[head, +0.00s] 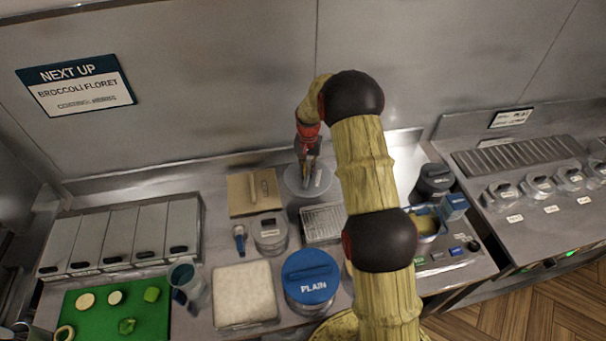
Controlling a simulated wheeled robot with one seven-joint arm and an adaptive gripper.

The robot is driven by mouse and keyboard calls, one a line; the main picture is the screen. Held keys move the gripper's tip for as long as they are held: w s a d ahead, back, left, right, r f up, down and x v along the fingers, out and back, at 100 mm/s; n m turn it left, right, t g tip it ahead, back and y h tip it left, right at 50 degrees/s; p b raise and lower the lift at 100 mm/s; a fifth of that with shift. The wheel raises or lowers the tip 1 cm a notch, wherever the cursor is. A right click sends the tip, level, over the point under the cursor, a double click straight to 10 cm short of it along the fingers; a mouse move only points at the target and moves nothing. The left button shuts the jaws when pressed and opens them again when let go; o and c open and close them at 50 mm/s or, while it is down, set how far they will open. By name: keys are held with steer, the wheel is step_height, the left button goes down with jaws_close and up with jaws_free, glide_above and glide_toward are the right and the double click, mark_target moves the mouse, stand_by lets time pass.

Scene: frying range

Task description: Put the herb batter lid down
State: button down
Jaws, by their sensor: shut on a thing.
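My gripper (310,182) points down at the back of the counter, left of my arm's upper links. It is shut on a pale grey round lid (293,184), which looks roughly level. A small white label shows on the lid, too small to read. I cannot tell whether the lid rests on something or hangs above the counter, since what is under it is hidden. A tan board (239,202) with a small bar on it lies just to the left of the lid.
A wire rack (322,224) lies just in front of the lid. A grey lidded tub (270,234) and a blue-lidded tub marked PLAIN (311,270) stand nearer. A white tray (243,293) and green board (90,315) are front left. A dark-lidded pot (434,180) stands right.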

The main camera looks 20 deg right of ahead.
steer(key=w+f, duration=0.3)
steer(key=w+d+f+p, duration=0.1)
steer(key=w+f, duration=0.2)
steer(key=w, duration=0.1)
steer(key=shift+d+f, duration=0.15)
steer(key=shift+f, duration=0.05)
steer(key=shift+w+f, duration=0.15)
steer(key=shift+f, duration=0.25)
steer(key=shift+f+p, duration=0.65)
steer(key=shift+f, duration=0.8)
steer(key=shift+f, duration=0.2)
steer(key=c, duration=1.8)
jaws_free()
steer(key=shift+c, duration=0.2)
